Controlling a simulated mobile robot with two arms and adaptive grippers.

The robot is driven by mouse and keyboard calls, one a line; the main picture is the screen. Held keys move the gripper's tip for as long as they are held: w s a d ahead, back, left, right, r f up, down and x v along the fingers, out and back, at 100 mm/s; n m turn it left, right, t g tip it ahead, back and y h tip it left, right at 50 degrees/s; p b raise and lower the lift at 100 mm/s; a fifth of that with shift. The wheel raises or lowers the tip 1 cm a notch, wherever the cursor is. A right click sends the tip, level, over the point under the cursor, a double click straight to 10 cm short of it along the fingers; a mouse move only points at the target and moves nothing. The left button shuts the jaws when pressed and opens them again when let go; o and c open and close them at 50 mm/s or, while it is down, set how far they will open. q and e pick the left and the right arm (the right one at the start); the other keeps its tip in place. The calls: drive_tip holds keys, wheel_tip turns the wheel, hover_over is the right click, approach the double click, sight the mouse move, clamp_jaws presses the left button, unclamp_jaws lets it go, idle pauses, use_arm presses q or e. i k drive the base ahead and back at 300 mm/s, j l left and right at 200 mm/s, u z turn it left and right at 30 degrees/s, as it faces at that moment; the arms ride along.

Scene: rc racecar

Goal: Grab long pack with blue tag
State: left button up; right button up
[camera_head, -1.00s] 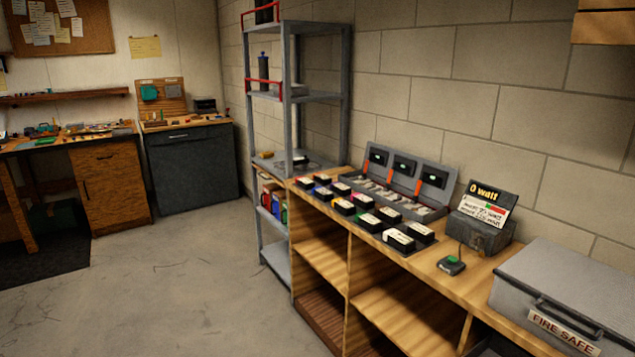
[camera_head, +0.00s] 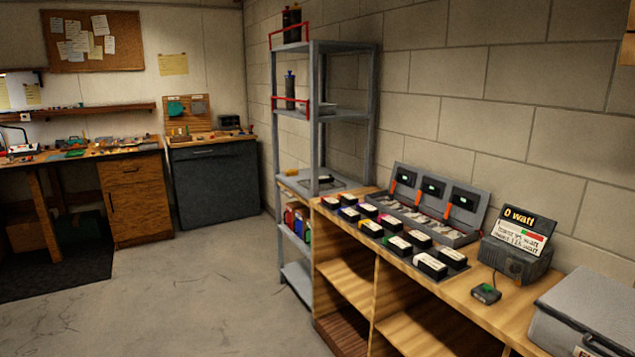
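Several black packs with pale tops and small coloured tags stand in two rows on the wooden bench (camera_head: 470,290), right of the middle. One pack in the front row, second from the far end, seems to have a blue tag (camera_head: 349,214). The packs are small here, so I cannot tell for sure which is long or read their labels. Neither of my grippers is in view.
Behind the packs is an open grey charger case (camera_head: 440,204). A box with a "0 watt" sign (camera_head: 518,240), a small green-topped device (camera_head: 486,293) and a grey safe (camera_head: 585,310) are nearer. A metal shelf (camera_head: 316,130) stands beyond. The floor (camera_head: 190,295) at left is clear.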

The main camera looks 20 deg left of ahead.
sight(327, 179)
drive_tip(key=u, duration=0.5)
drive_tip(key=i+z, duration=0.15)
drive_tip(key=z, duration=0.15)
drive_tip(key=i+j+z, duration=0.1)
drive_tip(key=z, duration=0.2)
drive_tip(key=i+j+z, duration=0.2)
drive_tip(key=i+j, duration=0.25)
drive_tip(key=i+j+z, duration=0.2)
drive_tip(key=i+j, duration=0.25)
drive_tip(key=i+j+z, duration=0.2)
drive_tip(key=i+j, duration=0.2)
drive_tip(key=j, duration=0.3)
